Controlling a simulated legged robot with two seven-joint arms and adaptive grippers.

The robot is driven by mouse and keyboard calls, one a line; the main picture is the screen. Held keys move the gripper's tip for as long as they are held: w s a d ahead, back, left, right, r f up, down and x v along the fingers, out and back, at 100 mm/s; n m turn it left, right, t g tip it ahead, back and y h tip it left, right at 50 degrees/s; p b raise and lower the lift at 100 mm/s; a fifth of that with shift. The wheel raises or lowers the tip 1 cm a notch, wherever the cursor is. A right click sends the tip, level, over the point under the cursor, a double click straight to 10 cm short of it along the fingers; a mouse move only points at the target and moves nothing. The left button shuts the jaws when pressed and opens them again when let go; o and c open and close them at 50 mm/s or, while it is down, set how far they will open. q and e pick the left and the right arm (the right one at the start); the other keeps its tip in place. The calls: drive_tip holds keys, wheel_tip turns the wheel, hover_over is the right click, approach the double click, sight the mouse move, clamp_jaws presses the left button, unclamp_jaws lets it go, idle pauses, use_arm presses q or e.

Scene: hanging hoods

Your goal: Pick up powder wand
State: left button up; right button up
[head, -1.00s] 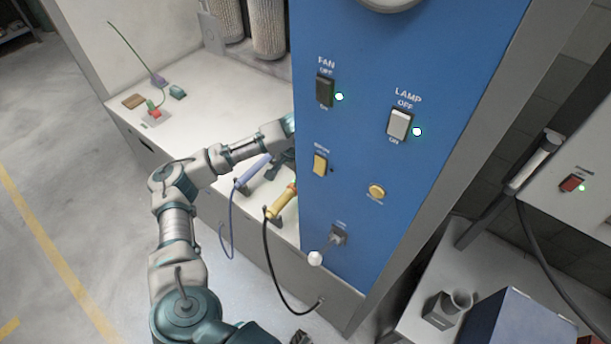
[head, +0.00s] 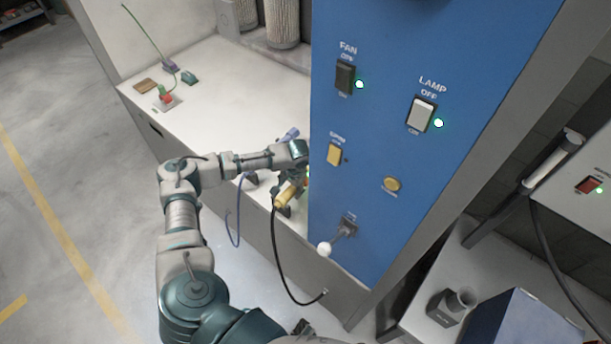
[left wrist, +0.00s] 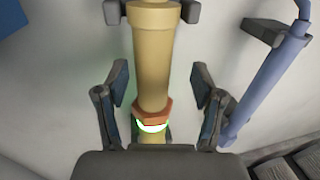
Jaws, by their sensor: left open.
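A yellow wand (head: 286,195) with a black cable rests in a dark holder on the white bench, close to the blue panel. In the left wrist view the yellow wand (left wrist: 152,62) runs down the middle, with an orange collar and a glowing green ring near its lower end. A blue wand (head: 289,134) lies beside it, partly hidden by my arm; it also shows at the right of the wrist view (left wrist: 268,82). No label shows which is the powder wand. My left gripper (left wrist: 160,88) is open, with one finger on each side of the yellow wand; contact is not clear.
The blue panel (head: 395,50) with switches stands just right of my left gripper, with a white-knobbed lever (head: 324,249) low on it. The black cable (head: 277,262) hangs down the bench front. Small items, including a red-and-green one (head: 164,96), lie at the bench's far left.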

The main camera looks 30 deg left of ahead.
use_arm(q)
drive_tip(key=shift+a+f, duration=0.15)
drive_tip(key=shift+f, duration=0.55)
drive_tip(key=shift+w+f, duration=0.1)
drive_tip(key=shift+f, duration=0.15)
drive_tip(key=shift+d, duration=0.45)
drive_tip(key=shift+d+r, duration=0.15)
drive_tip(key=shift+c, duration=0.5)
drive_tip(key=shift+d, duration=0.1)
drive_tip(key=c, duration=0.8)
clamp_jaws()
drive_tip(key=shift+a, duration=0.35)
drive_tip(key=shift+r, duration=0.2)
wheel_tip(320, 180, up, 10)
drive_tip(key=shift+f+p, duration=0.15)
drive_tip(key=shift+p, duration=0.35)
drive_tip(key=shift+r+p, duration=2.45)
drive_tip(key=shift+p, duration=0.75)
use_arm(e)
wheel_tip(320, 180, up, 7)
drive_tip(key=shift+w+r, duration=0.15)
